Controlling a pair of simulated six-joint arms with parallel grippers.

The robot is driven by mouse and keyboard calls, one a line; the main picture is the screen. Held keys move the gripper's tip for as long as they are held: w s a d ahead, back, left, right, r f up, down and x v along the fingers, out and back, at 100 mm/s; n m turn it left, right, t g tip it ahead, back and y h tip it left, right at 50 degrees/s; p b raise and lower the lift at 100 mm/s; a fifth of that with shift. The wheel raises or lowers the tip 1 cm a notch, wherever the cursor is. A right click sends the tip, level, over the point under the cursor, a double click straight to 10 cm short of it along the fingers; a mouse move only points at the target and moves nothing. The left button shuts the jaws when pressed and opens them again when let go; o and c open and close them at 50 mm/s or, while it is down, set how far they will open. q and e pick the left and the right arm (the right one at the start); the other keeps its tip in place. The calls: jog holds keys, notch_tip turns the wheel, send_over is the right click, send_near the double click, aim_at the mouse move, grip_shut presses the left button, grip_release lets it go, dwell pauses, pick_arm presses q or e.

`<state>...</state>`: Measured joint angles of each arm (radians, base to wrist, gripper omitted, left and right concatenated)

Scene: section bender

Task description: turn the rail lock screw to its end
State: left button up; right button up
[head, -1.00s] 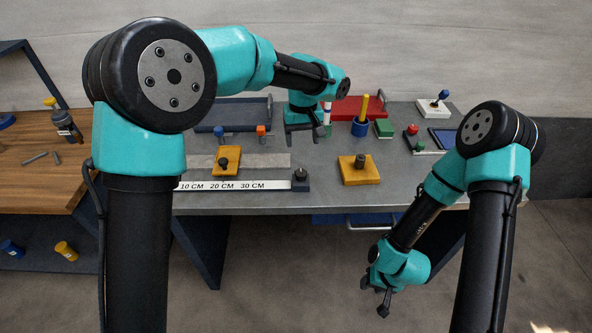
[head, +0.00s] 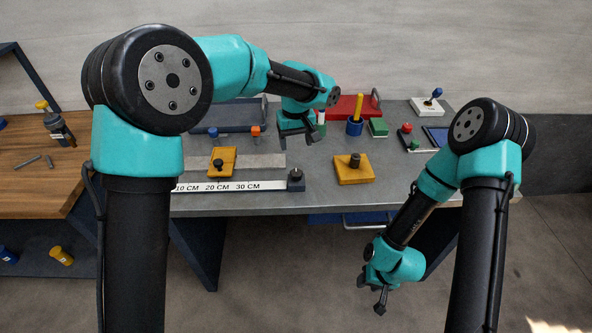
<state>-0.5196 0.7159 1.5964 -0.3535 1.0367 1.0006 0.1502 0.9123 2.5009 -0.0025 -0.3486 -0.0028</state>
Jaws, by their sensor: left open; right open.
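A dark block (head: 296,184) with a round black screw knob (head: 296,173) on top stands at the right end of the white ruler rail (head: 232,186), marked 10, 20 and 30 CM. A yellow plate (head: 222,162) with a black knob (head: 219,164) sits further left, behind the ruler. Another yellow block (head: 353,170) with a dark knob (head: 354,160) is to the right. I cannot tell for certain which knob is the rail lock screw. My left gripper (head: 297,142) is open and empty, pointing down behind the dark block. My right gripper (head: 371,295) is open and empty, low in front of the table.
Behind my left gripper are a dark tray (head: 220,114) and a red tray (head: 352,105). A blue cup (head: 355,127) with a yellow stick, a green block (head: 378,127) and a red-knobbed part (head: 406,132) stand to the right. The tabletop between the dark block and right yellow block is clear.

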aim_at(296, 171)
pick_arm(q)
notch_tip(296, 171, down, 12)
dwell(0.5)
jog(key=c, duration=0.9)
